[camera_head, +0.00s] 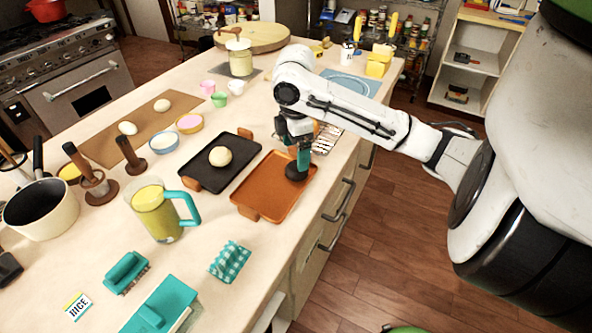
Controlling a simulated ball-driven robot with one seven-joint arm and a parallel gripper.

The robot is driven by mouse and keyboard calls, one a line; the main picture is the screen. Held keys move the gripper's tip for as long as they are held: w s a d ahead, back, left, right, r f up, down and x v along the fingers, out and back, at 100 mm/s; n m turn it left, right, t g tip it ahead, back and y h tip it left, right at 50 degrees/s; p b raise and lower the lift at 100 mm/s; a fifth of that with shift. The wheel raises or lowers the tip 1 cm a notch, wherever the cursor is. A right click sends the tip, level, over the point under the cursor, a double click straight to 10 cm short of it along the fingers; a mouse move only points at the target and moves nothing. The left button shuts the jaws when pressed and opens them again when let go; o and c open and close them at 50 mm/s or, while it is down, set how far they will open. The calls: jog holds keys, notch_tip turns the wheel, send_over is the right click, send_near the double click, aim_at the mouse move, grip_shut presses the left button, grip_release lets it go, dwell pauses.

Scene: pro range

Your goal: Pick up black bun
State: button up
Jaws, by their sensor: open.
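The black bun (293,174) is a small dark round thing on the orange tray (262,196), near the tray's upper right part. My gripper (303,165) points down right at the bun, with a teal finger showing against it. The gripper is open. The fingers and wrist hide part of the bun, and I cannot tell whether the fingers touch it.
A black tray (199,178) with a pale bun (220,156) lies left of the orange tray. A wire rack (327,138) is behind my gripper. A yellow pitcher (154,213) with a teal handle and a checkered teal cloth (230,261) stand nearer. The counter's right edge is close.

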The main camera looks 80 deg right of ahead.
jog(key=f, duration=0.5)
jog(key=shift+s+p, duration=0.2)
jog(key=shift+p, duration=0.15)
jog(key=shift+c, duration=0.2)
jog(key=shift+r, duration=0.1)
jog(key=c, duration=1.1)
jog(key=shift+r, duration=0.1)
jog(key=shift+r, duration=0.55)
jog(key=s+a+r+p, duration=0.1)
jog(key=s+a+r, duration=0.1)
jog(key=s+r, duration=0.2)
jog(key=s+a+r+p, duration=0.2)
jog(key=s+r, duration=0.2)
jog(key=s+a+r+p, duration=0.1)
jog(key=s+a+r, duration=0.1)
jog(key=s+r, duration=0.1)
jog(key=shift+s+a+r+p, duration=0.3)
jog(key=shift+s+a+r, duration=0.1)
jog(key=shift+s, duration=0.2)
